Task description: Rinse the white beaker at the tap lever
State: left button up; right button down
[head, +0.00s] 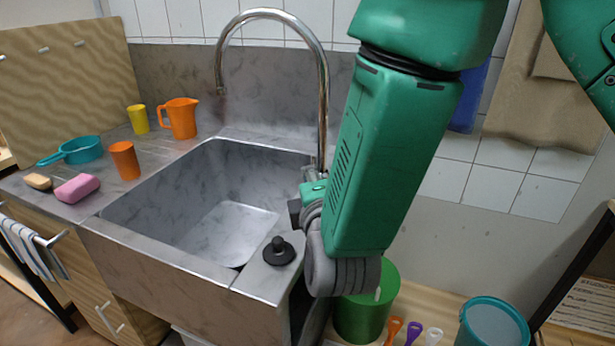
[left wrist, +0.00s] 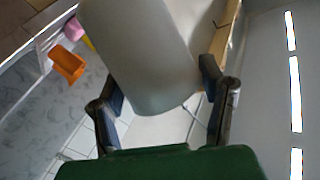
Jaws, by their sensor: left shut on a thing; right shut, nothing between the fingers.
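The white beaker (left wrist: 140,55) fills the upper middle of the left wrist view, pale and tilted. My left gripper (left wrist: 165,95) is shut on it, one dark finger along each side. Neither shows in the head view. The curved steel tap (head: 322,75) rises behind the sink (head: 190,215), its spout over the basin; I see no water running. My right arm comes down from the top right. My right gripper (head: 297,210) is shut and empty, near the foot of the tap at the basin's right edge. I cannot make out the lever; the right arm covers that area.
An orange jug (head: 180,118), yellow cup (head: 138,119), orange cup (head: 124,160), teal pan (head: 82,150) and pink sponge (head: 77,188) stand left of the basin. A black knob (head: 279,251) is on the front rim. A green can (head: 367,315) and teal tub (head: 492,322) stand right.

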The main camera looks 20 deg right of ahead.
pick_arm(q)
jog(key=shift+s+d+r+p, duration=0.5)
jog(key=shift+s+r+p, duration=0.05)
jog(key=shift+r+p, duration=0.1)
jog(key=shift+s+d+r+p, duration=0.5)
jog(key=shift+r+p, duration=0.05)
jog(key=shift+r, duration=0.1)
jog(key=shift+s+d+r+p, duration=0.6)
jog(key=shift+s+d+r, duration=0.15)
jog(key=shift+s, duration=0.1)
jog(key=shift+a, duration=0.1)
